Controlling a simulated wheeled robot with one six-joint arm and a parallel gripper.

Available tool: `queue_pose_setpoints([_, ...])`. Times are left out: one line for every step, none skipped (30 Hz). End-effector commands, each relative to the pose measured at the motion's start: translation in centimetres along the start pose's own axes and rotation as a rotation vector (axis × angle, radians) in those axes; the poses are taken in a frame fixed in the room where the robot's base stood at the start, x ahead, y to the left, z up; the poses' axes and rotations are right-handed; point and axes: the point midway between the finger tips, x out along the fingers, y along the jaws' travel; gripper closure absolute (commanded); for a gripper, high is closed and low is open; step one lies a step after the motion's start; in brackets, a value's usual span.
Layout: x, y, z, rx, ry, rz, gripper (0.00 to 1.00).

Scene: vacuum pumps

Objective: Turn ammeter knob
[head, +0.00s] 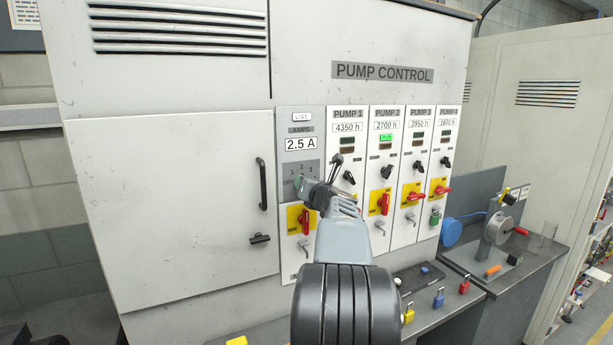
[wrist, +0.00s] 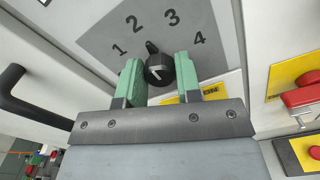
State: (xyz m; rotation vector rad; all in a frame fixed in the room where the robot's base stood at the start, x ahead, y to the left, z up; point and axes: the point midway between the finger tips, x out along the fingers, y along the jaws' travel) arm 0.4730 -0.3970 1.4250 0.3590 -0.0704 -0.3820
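The ammeter knob (wrist: 159,69) is black and round, on a grey dial plate (wrist: 95,42) marked 1 to 4 in the wrist view. Its pointer aims up and slightly left, nearest the 2. My gripper (wrist: 160,72) has green fingers on the knob's left and right sides, with no clear gap beside it, and appears shut on it. In the head view my gripper (head: 303,184) is at the dial, below the ammeter display (head: 301,144) reading 2.5 A. My gripper hides the knob there.
Pump columns with black knobs and red switches on yellow plates (head: 380,202) stand to the right. A cabinet door with a black handle (head: 262,184) is to the left. Padlocks, including a blue one (head: 438,299), stand on the bench below.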

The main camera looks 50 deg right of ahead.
Motion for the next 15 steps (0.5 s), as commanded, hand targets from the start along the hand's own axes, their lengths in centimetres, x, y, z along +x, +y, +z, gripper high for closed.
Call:
queue_pose_setpoints([-0.01,-0.03,-0.04,-0.004,-0.001,0.000,0.63])
queue_pose_setpoints([-0.01,-0.03,-0.04,-0.005,-0.001,0.000,0.60])
queue_pose_setpoints([-0.01,-0.03,-0.05,-0.006,-0.001,0.000,0.56])
queue_pose_setpoints([-0.01,-0.03,-0.04,-0.007,0.000,0.000,0.53])
queue_pose_setpoints([-0.01,-0.03,-0.05,-0.007,0.000,0.000,0.51])
queue_pose_setpoints([-0.01,-0.03,-0.04,-0.008,0.000,0.000,0.47])
queue_pose_setpoints([-0.01,-0.03,-0.04,-0.008,0.000,0.000,0.44])
queue_pose_setpoints([-0.01,-0.02,-0.04,-0.009,0.000,0.000,0.43])
queue_pose_setpoints([-0.01,-0.02,-0.04,-0.009,0.000,0.000,0.43])
queue_pose_setpoints([-0.01,-0.02,-0.04,-0.009,0.000,0.000,0.43])
queue_pose_setpoints([-0.01,-0.02,-0.04,-0.010,0.000,0.000,0.43])
queue_pose_setpoints([-0.01,-0.02,-0.04,-0.010,0.000,0.000,0.43])
queue_pose_setpoints([0.00,-0.02,-0.04,-0.010,0.000,0.000,0.43])
queue_pose_setpoints([-0.01,-0.01,-0.04,-0.010,0.000,0.000,0.43])
queue_pose_setpoints([-0.02,-0.01,-0.04,-0.011,0.000,0.000,0.43])
